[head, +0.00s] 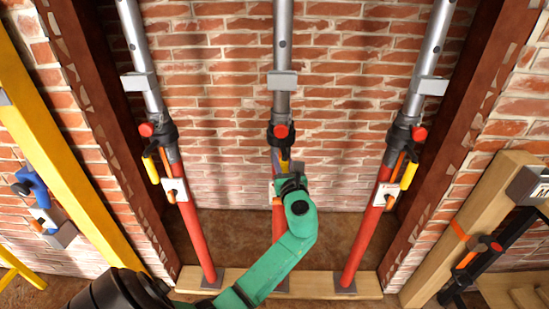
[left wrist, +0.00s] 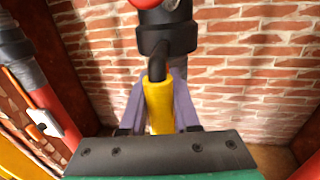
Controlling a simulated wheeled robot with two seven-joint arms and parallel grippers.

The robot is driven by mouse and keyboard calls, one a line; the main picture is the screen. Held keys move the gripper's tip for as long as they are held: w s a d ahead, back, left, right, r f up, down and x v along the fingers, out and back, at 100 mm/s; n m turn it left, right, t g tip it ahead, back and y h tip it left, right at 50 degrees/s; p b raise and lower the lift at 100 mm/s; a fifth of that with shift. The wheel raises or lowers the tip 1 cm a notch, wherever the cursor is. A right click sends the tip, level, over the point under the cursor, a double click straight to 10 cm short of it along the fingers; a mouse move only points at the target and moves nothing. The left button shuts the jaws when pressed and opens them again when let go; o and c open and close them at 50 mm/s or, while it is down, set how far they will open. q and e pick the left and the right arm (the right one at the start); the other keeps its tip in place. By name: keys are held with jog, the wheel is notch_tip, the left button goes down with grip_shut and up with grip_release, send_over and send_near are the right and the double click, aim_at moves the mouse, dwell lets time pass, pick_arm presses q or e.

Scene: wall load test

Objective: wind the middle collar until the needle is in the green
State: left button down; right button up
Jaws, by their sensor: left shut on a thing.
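The middle prop has a grey upper tube (head: 282,50), a black collar (head: 281,135) with a red knob (head: 281,131), and a red lower tube mostly behind my green left arm. My left gripper (head: 284,166) is at this collar. In the left wrist view its purple fingers (left wrist: 158,108) are shut on either side of the yellow handle (left wrist: 159,95), which hangs from the black collar (left wrist: 167,38) by a bent black arm. The middle prop's gauge is hidden behind my gripper and arm, so no needle or green band can be read. My right gripper is not in view.
Similar props stand left (head: 192,225) and right (head: 365,225), with yellow handles and small white plates. All three stand on a wooden sill (head: 320,284) before a brick wall. A yellow beam (head: 60,150) leans left; a timber post (head: 470,225) with black hardware stands right.

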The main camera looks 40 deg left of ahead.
pick_arm(q)
jog(key=shift+w+d, duration=0.1)
jog(key=c, duration=0.6)
grip_release()
jog(key=shift+w+d, duration=0.1)
jog(key=shift+w, duration=0.05)
